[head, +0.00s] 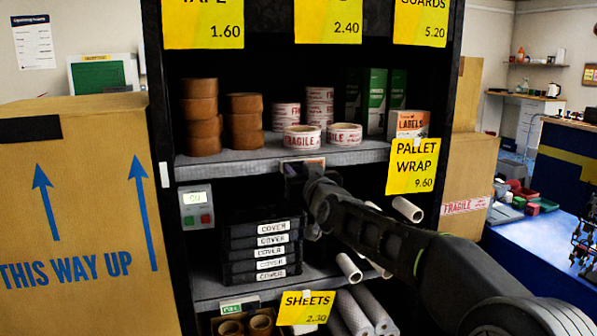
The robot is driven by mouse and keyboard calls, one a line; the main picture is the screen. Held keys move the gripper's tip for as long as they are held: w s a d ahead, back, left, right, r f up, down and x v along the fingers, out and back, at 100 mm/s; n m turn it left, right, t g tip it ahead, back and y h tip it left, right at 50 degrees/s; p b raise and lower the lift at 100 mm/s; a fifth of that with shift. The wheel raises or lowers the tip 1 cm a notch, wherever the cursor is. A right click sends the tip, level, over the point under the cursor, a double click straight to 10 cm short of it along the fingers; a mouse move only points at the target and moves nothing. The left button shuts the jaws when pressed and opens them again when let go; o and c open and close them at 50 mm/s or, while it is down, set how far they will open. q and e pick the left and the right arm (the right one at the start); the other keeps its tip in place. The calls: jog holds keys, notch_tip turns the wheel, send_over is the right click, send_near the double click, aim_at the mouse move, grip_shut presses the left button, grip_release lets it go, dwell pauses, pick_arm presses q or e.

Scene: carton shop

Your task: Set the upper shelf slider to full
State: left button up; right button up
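The upper shelf (240,166) is a grey board in a dark rack, bearing tape rolls and boxes. On its front edge, near the middle, is a small strip (303,162) with an orange-brown face and a pale rim, which looks like the slider. Its lower part is hidden by my gripper, and I cannot read its setting. My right gripper (294,176) is at the shelf edge just below and in front of the strip. Its fingers are dark and seen from behind, so their opening and any contact are unclear. My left gripper is not in view.
Brown tape rolls (199,110) and fragile tape rolls (302,137) stand near the shelf front. A yellow pallet wrap sign (412,166) hangs at right. A control box (196,207) is at left. Black cover trays (262,250) stand below. A lower shelf has a green-marked strip (240,305).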

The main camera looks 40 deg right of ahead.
grip_shut()
dwell(1.1)
